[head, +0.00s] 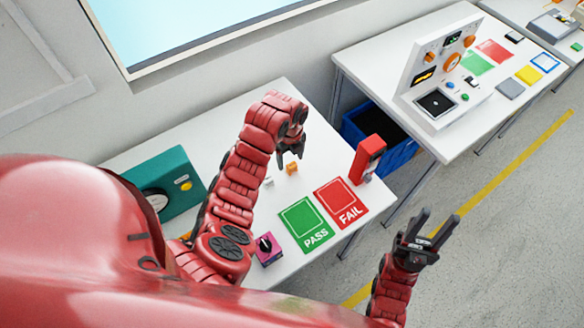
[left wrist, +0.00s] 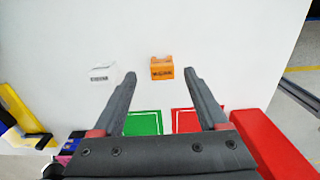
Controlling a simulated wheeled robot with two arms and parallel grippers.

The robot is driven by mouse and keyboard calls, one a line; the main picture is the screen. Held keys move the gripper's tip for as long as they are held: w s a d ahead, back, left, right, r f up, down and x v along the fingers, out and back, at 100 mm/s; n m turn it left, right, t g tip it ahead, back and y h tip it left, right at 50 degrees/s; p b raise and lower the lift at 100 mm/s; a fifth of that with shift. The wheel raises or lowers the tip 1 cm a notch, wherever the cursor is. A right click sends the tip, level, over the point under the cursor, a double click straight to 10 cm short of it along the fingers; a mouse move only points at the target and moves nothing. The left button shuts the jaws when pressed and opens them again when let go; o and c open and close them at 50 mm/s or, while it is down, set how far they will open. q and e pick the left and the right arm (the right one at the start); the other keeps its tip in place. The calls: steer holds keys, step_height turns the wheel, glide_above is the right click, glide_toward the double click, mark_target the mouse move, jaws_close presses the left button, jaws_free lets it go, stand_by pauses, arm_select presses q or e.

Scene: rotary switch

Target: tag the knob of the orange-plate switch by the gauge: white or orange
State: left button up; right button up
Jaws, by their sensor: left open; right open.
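A small orange tag (head: 292,168) lies on the near white table; it also shows in the left wrist view (left wrist: 161,69). A small white tag (head: 269,181) lies beside it and shows in the left wrist view (left wrist: 102,72). My left gripper (head: 289,160) is open above the table, its fingers (left wrist: 160,80) pointing toward the orange tag, with nothing between them. My right gripper (head: 440,217) is open and empty, out over the floor. An orange-yellow plate (left wrist: 20,112) shows at the left wrist view's left edge. My arm mostly hides that area in the head view.
A purple plate (head: 270,257) with a black knob sits at the table's front. Green PASS (head: 304,224) and red FAIL (head: 341,201) mats lie right of it. A red device (head: 367,159) stands at the right edge, a green box (head: 160,180) at left. A blue bin (head: 398,156) stands beyond.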

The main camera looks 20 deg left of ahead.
mark_target(292, 165)
arm_select(q)
steer(key=f, duration=0.1)
steer(key=p, duration=0.1)
steer(key=f+p, duration=0.1)
steer(key=shift+d+f, duration=0.25)
steer(key=shift+f, duration=0.75)
jaws_close()
